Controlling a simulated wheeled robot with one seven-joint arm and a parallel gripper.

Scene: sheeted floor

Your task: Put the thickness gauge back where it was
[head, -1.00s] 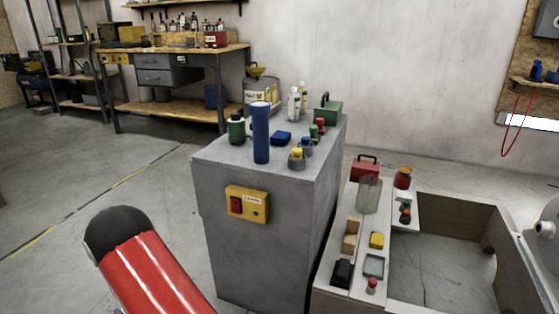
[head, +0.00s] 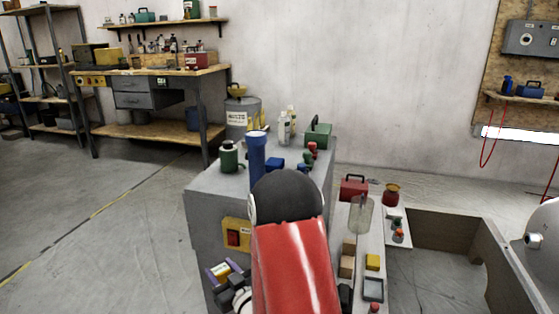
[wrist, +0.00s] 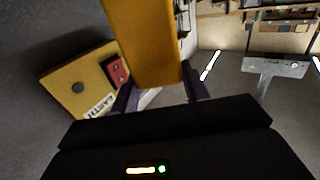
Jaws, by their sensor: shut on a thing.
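My gripper (wrist: 160,92) is shut on a plain yellow block (wrist: 145,40), which I take to be the thickness gauge; its far end runs out of the top of the wrist view. In the head view my gripper (head: 224,271) shows low in front of the grey cabinet, with a bit of yellow between its purple fingers. My red arm hides part of the cabinet. The place the gauge came from cannot be told from these frames.
The grey cabinet (head: 205,205) bears a blue cylinder (head: 257,150), a green canister (head: 229,157) and a green case (head: 318,136). A yellow switch box (wrist: 80,82) is on its side, left of the held block. Right stands a bench with a red case (head: 354,187) and small items.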

